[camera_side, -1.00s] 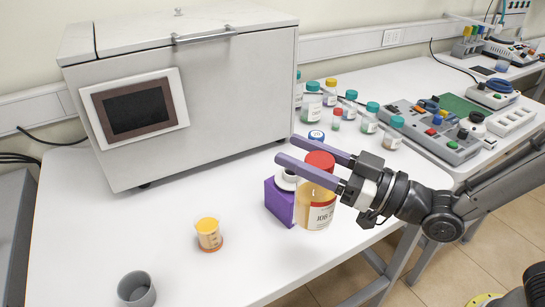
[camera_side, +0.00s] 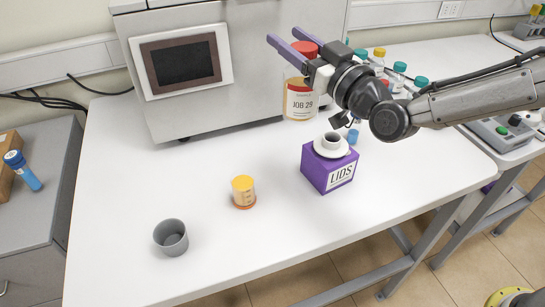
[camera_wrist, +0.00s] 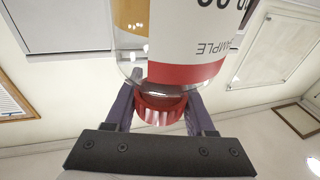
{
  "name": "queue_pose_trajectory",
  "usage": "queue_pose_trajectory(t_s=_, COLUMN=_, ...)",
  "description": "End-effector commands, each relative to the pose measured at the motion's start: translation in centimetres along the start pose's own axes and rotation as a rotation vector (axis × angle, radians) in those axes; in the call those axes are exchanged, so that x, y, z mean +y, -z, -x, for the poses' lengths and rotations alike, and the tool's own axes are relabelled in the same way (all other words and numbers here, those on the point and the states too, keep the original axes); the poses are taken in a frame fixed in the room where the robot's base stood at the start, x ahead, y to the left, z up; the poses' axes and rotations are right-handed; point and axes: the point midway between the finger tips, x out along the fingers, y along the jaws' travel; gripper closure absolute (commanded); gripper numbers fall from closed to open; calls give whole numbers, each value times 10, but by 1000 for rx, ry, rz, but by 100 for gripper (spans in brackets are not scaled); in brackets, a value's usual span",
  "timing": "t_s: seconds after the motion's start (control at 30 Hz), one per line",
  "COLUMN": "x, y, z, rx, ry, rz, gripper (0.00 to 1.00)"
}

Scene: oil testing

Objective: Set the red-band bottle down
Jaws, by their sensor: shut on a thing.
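The red-band bottle (camera_side: 300,103) has a red lid, a clear body with amber contents and a white label reading "IOB 29". In the side view it hangs upright, with the machine's front behind it. My gripper (camera_side: 283,36) is shut on the bottle at its red lid, the purple fingers reaching past it. In the wrist view the bottle (camera_wrist: 185,30) appears inverted. Its label has a red band beside the lid (camera_wrist: 160,108), which sits between my fingers (camera_wrist: 157,104). The bottle appears above the table (camera_side: 215,260); its exact height is unclear.
A purple LIDS box (camera_side: 318,178) with a white round piece on top stands below and right of the bottle. A yellow-lidded cup (camera_side: 243,191) and grey cup (camera_side: 171,238) stand front left. A large machine (camera_side: 255,60) stands behind. Several bottles are partly hidden behind my arm.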

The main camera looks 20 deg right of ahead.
Motion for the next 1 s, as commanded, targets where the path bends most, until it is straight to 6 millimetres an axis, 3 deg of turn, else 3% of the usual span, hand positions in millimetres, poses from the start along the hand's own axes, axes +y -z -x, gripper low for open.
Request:
queue_pose_trajectory(t_s=0.1, x=-1, y=-19, z=-35, rx=3, ry=-40, rz=6, gripper=100)
queue_pose_trajectory(t_s=0.33, x=-3, y=-61, z=-69, rx=3, ry=-76, rz=12, gripper=100)
queue_pose_trajectory(t_s=0.8, x=-3, y=-134, z=-65, rx=4, ry=-78, rz=13, gripper=100)
queue_pose_trajectory(t_s=1.0, x=-4, y=-149, z=-62, rx=7, ry=-77, rz=11, gripper=100)
